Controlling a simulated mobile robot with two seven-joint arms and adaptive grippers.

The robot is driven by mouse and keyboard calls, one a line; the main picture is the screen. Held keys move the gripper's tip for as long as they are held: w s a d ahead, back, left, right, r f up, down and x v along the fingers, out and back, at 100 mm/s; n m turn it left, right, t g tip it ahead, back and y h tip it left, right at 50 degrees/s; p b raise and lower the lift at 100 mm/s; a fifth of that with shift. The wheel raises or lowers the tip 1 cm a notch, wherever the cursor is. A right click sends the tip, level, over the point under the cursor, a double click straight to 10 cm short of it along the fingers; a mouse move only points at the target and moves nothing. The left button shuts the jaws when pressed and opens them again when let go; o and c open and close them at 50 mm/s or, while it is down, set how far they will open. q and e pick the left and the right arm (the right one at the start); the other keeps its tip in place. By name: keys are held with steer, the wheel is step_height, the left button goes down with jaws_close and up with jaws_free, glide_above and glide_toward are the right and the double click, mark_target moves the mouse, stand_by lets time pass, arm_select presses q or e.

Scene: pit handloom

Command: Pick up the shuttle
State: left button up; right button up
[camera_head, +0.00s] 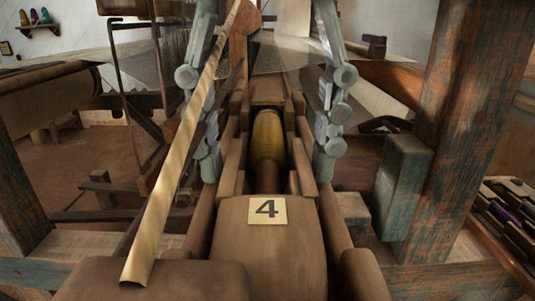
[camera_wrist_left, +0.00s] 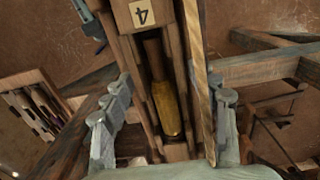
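The shuttle (camera_head: 268,140) shows as a yellow wound bobbin in a narrow wooden trough, behind the block marked "4" (camera_head: 267,209). Its yellow part also shows in the left wrist view (camera_wrist_left: 166,108). Wooden side rails flank it, and I cannot tell where its wooden body ends. My left gripper (camera_head: 267,165) is open, with one grey-green finger on each side of the trough. In the left wrist view the same open fingers (camera_wrist_left: 173,90) stand wide apart, with the shuttle between them. No contact with the shuttle shows. My right gripper is in neither view.
A pale slanting strip (camera_head: 185,145) runs close along the left finger. A thick wooden post (camera_head: 465,110) and a dark block (camera_head: 402,185) stand at right. A tray of bobbins (camera_head: 508,215) lies at far right. A cloth-wrapped beam (camera_head: 45,95) is at left.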

arm_select(q)
steer(key=c, duration=1)
steer(key=shift+r, duration=0.15)
steer(key=shift+r, duration=0.55)
step_height(320, 180, up, 3)
steer(key=shift+f+p, duration=0.1)
steer(key=shift+p, duration=0.2)
steer(key=shift+s+d+r+p, duration=0.4)
steer(key=shift+d+r, duration=0.75)
steer(key=shift+d, duration=0.75)
steer(key=shift+s+d+r+p, duration=0.2)
steer(key=shift+s+d+r, duration=0.25)
steer(key=shift+d+r, duration=1.05)
steer(key=shift+s+d+r+p, duration=0.4)
steer(key=shift+d+r, duration=0.35)
steer(key=shift+d, duration=1.55)
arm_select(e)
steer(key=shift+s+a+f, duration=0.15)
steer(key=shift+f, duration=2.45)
